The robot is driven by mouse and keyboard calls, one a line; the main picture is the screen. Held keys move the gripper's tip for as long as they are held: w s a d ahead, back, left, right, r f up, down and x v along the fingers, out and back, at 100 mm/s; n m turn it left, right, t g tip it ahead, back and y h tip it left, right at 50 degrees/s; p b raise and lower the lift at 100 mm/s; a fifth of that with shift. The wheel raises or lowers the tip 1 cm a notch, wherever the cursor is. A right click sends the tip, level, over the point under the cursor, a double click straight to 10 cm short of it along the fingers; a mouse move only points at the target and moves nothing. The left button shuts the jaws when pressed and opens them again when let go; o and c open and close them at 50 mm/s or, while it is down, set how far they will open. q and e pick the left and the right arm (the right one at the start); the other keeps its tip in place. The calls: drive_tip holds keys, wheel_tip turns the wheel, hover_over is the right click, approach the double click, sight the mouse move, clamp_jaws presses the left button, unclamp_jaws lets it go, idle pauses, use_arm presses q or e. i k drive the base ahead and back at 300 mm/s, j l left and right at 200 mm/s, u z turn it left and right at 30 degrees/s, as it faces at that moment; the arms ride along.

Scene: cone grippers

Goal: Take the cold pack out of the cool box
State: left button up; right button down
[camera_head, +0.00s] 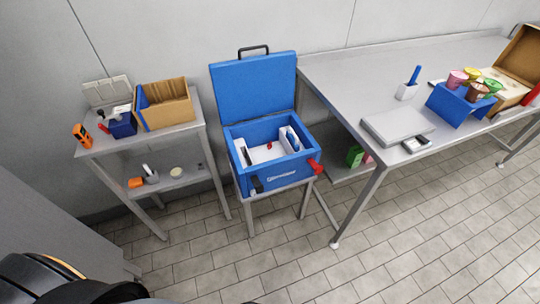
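The blue cool box (278,178) stands on a small metal stand in the middle of the view, with its lid (254,88) raised at the back. Inside it, a pale slab (242,153) stands along the left wall. Another pale piece with a dark blue part (291,139) stands along the right wall. I cannot tell which of these is the cold pack. A small red thing (269,145) shows on the white floor between them. Neither of my grippers shows; dark parts of my own body fill the bottom left corner.
A steel table (345,78) on the right holds a grey flat device (395,125) and a blue holder of colourful cones (458,106). A metal shelf (190,131) on the left carries a cardboard box (168,112). The tiled floor in front is clear.

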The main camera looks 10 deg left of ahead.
sight(294, 142)
drive_tip(key=i+j+u, duration=0.15)
drive_tip(key=j, duration=0.25)
drive_tip(key=i+j+u, duration=0.1)
drive_tip(key=j, duration=0.25)
drive_tip(key=i+j+u, duration=0.15)
drive_tip(key=j, duration=0.25)
